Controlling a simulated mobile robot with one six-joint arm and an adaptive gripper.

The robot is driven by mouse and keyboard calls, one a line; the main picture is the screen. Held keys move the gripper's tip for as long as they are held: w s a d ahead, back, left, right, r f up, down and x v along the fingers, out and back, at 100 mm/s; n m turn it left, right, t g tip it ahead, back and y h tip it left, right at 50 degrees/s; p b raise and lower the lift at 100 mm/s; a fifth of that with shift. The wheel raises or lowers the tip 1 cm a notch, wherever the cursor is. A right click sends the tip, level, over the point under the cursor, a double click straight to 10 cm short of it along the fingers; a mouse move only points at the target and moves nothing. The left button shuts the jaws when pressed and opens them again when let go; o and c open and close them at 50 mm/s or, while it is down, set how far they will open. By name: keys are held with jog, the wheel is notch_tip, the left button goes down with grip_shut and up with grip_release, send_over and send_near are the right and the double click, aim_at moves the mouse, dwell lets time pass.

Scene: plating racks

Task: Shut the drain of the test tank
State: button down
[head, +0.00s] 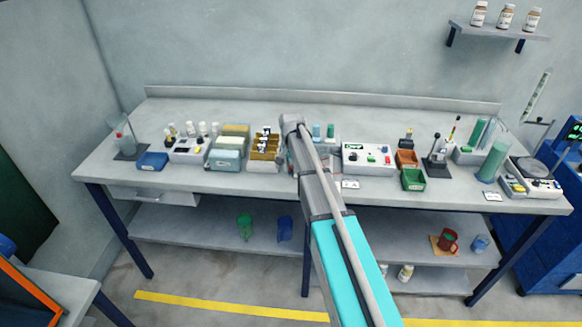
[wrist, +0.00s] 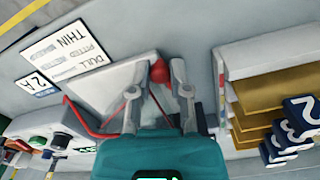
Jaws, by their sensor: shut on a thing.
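My gripper (wrist: 165,72) is shut on a small round red knob (wrist: 159,71) in the wrist view. The knob sits between the two fingertips, beside a pale grey sloping surface (wrist: 112,82) that may be part of the test tank. I cannot tell from this view whether the drain is open or shut. In the head view my arm reaches to the middle of the bench and hides the gripper, the knob and most of what stands there.
Brown and yellow slotted racks (wrist: 262,92) with numbered dark blocks (wrist: 298,108) stand close on the right in the wrist view. A control box (wrist: 60,138) and a red lead (wrist: 88,122) are on the left. White label cards (wrist: 66,50) lie beyond. The bench (head: 130,180) is crowded.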

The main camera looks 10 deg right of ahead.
jog(key=c, duration=0.6)
grip_release()
jog(key=shift+a+m, duration=0.15)
jog(key=shift+m, duration=0.25)
jog(key=shift+w+a+m, duration=0.2)
jog(key=shift+a+m, duration=0.05)
jog(key=shift+m, duration=0.6)
jog(key=shift+w+a+m, duration=0.15)
jog(key=shift+a+m, duration=0.1)
jog(key=shift+m, duration=0.6)
jog(key=m, duration=0.1)
jog(key=w+m, duration=0.1)
jog(key=m, duration=0.1)
jog(key=shift+a+m, duration=0.3)
jog(key=shift+a, duration=0.1)
notch_tip(320, 180, up, 14)
jog(key=p, duration=1.4)
jog(key=s+f+n+b, duration=0.4)
jog(key=s+f+b, duration=0.5)
jog(key=f+b, duration=0.1)
jog(key=s+f+n+b, duration=0.5)
jog(key=s+f+b, duration=0.4)
jog(key=f+b, duration=0.1)
jog(key=s+f+n+b, duration=0.4)
jog(key=s+f+b, duration=0.5)
jog(key=f+b, duration=0.1)
jog(key=shift+s+n, duration=0.1)
jog(key=shift+n, duration=0.2)
